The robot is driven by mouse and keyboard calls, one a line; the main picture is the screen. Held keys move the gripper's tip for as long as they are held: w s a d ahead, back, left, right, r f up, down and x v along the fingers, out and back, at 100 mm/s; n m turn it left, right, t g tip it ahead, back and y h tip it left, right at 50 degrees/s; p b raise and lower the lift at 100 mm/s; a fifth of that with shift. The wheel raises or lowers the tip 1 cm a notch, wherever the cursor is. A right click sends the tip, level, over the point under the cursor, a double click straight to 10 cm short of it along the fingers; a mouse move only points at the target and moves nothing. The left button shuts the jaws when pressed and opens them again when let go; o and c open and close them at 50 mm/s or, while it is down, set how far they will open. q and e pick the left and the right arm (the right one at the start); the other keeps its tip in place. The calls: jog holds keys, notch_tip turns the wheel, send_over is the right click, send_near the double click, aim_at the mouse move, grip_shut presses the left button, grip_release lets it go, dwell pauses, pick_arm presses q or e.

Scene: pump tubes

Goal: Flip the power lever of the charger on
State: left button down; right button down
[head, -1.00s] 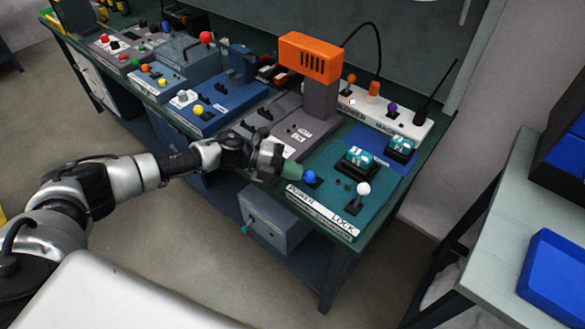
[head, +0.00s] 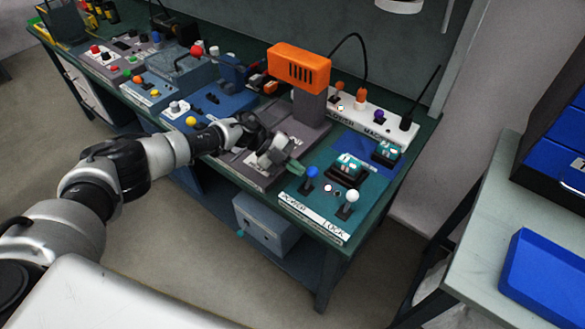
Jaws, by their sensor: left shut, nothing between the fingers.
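The charger is a teal panel (head: 318,212) at the front right corner of the bench, with labels POWER and LOCK on its front edge. Its power lever has a blue knob (head: 311,172) and stands up with the knob leaning toward the back. The lock lever has a white knob (head: 352,196) and stands to the right. A small pinkish light (head: 327,188) between the levers looks lit. My left gripper (head: 298,169) is shut and empty, just left of the blue knob; I cannot tell whether it touches. My right gripper is out of view.
Two teal-topped batteries (head: 347,165) (head: 387,151) sit on the panel's back part. An orange-headed machine (head: 299,67) stands behind my gripper. The white blower machine (head: 372,119) is at the back. A side table (head: 470,240) with a blue tray (head: 550,278) is at right.

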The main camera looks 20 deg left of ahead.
pick_arm(q)
jog(key=shift+a+r+p, duration=0.1)
jog(key=shift+r+p, duration=0.7)
jog(key=shift+r, duration=0.05)
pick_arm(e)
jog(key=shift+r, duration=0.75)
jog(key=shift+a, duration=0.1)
